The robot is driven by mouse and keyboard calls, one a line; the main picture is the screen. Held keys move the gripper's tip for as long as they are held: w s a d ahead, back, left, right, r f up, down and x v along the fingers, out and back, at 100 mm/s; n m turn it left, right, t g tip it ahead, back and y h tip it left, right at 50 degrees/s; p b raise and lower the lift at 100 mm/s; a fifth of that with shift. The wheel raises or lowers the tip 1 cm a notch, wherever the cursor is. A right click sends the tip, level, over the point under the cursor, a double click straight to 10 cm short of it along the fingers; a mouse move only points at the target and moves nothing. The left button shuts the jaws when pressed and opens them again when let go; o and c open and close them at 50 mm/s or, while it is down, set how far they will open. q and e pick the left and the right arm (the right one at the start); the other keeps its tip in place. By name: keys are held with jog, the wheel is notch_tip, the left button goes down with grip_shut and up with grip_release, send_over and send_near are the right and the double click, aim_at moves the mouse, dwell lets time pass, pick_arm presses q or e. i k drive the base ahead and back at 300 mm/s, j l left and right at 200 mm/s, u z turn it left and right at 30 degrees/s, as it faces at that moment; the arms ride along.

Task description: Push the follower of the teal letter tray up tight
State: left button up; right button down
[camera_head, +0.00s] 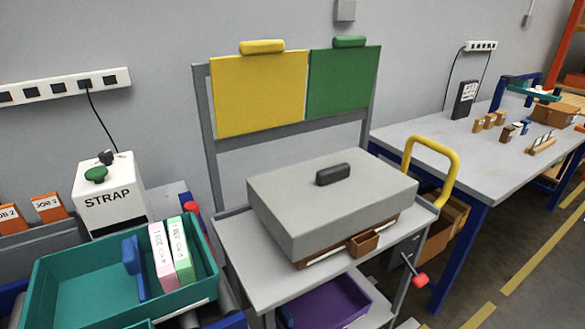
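The teal letter tray (75,262) is at the lower left, its near edge cut off by the picture. A blue follower (131,256) stands inside it, right of the tray's middle. A pink-faced letter bundle (162,257) and a green-faced one (181,250) stand side by side to the right of the follower. A narrow strip of tray floor seems to show between the follower and the pink bundle. The green bundle is near the tray's right end. Neither of my grippers is in view.
A white STRAP machine (112,195) with a green knob stands behind the tray. To the right is a grey cart (238,252) with a grey lidded box (330,200) and a yellow handle (455,165). The left part of the tray is empty.

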aim_at(133, 255)
jog(key=u, duration=1.3)
